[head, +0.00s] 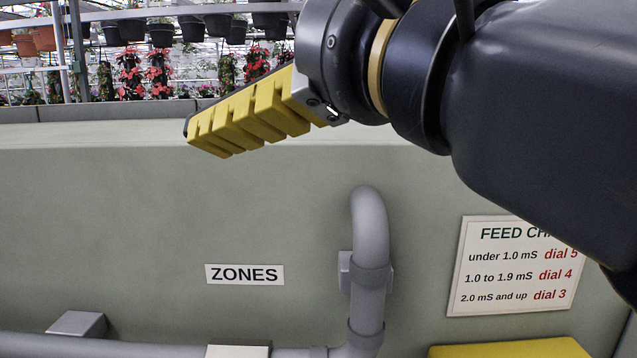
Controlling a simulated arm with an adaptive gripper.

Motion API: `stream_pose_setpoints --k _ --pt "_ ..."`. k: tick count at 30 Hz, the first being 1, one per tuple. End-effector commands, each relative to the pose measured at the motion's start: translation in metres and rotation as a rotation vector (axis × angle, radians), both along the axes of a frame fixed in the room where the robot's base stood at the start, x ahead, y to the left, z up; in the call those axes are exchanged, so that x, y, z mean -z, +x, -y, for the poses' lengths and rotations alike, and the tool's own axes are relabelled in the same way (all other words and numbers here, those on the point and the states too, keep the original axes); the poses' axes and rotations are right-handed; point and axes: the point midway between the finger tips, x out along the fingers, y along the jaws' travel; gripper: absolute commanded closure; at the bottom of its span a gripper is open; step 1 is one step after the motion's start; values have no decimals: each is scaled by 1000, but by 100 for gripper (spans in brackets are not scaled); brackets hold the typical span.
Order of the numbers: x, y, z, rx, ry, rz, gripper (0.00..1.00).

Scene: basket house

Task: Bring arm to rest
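My gripper (212,135) shows in the upper middle of the head view, at the end of my dark arm that comes in from the upper right. Its ribbed yellow finger pads point left and slightly down, raised in front of the top of a grey-green panel (150,210). I see the fingers from the side and overlapping, so the gap between them is hidden. No held object shows at the fingers.
A grey pipe (370,240) stands against the panel below my gripper. A ZONES label (245,274) and a feed chart (510,300), partly covered by my arm, are on the panel. A yellow surface (510,349) lies at lower right. Potted plants (160,70) are behind.

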Motion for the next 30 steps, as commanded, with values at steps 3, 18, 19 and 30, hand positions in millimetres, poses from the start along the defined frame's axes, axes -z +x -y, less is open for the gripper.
stream_pose_setpoints --k 3,18,19,30 --pt "44 -12 -9 -12 -305 22 3" --pt "319 -42 58 -404 -1453 -405 3" --pt "334 -47 65 -476 -1519 -417 3" --pt "414 -110 126 -1158 -1848 -462 3"
